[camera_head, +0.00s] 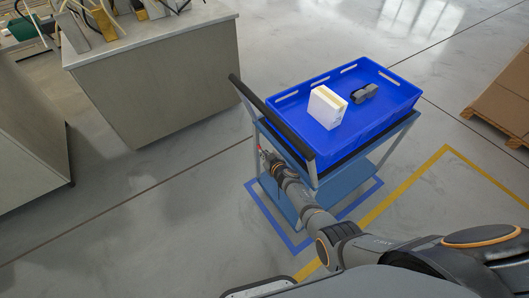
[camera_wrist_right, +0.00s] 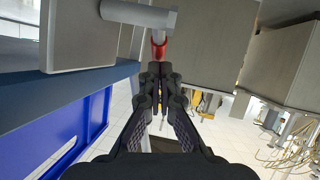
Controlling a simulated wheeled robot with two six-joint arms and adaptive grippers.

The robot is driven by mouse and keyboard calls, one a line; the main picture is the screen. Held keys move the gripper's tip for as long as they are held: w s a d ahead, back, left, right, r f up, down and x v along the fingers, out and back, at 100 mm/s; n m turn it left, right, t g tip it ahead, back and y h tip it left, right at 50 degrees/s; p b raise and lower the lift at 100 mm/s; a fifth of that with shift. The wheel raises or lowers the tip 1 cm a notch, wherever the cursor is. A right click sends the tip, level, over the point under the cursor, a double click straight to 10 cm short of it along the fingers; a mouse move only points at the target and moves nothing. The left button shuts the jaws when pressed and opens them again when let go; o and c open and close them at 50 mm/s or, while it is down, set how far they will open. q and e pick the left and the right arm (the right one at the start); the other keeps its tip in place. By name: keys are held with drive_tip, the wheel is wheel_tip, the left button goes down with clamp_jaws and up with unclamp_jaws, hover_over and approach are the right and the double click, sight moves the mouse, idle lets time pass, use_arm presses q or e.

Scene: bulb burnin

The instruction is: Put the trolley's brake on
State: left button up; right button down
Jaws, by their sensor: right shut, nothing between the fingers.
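The trolley (camera_head: 340,178) is blue with grey posts and a black push handle (camera_head: 272,122) along its left end. A small red piece (camera_wrist_right: 159,48), which looks like the brake lever, sits by a grey cylinder and post in the right wrist view. A speck of red (camera_head: 260,149) also shows at the trolley's left side in the head view. My right gripper (camera_head: 263,156) is shut and empty, beside the trolley below the handle. In the wrist view its fingertips (camera_wrist_right: 156,72) point at the red piece; I cannot tell whether they touch. My left gripper is out of view.
A blue crate (camera_head: 378,128) on the trolley holds a pale box (camera_head: 326,107) and a dark grey item (camera_head: 363,93). The trolley stands over a blue floor outline (camera_head: 292,246). A grey counter (camera_head: 165,85) stands left; a pallet with cartons (camera_head: 505,105) is at right. Floor between is clear.

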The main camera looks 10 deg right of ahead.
drive_tip(key=shift+w+a+f, duration=0.1)
drive_tip(key=shift+w+f, duration=0.2)
drive_tip(key=shift+w, duration=0.05)
drive_tip(key=shift+w+a+f+b, duration=0.15)
drive_tip(key=shift+w+f+b, duration=0.2)
drive_tip(key=shift+f, duration=0.15)
idle(0.3)
idle(0.4)
drive_tip(key=s+r+p, duration=0.8)
drive_tip(key=r+p, duration=0.2)
drive_tip(key=p, duration=0.3)
drive_tip(key=shift+d+r, duration=0.15)
drive_tip(key=shift+d, duration=0.15)
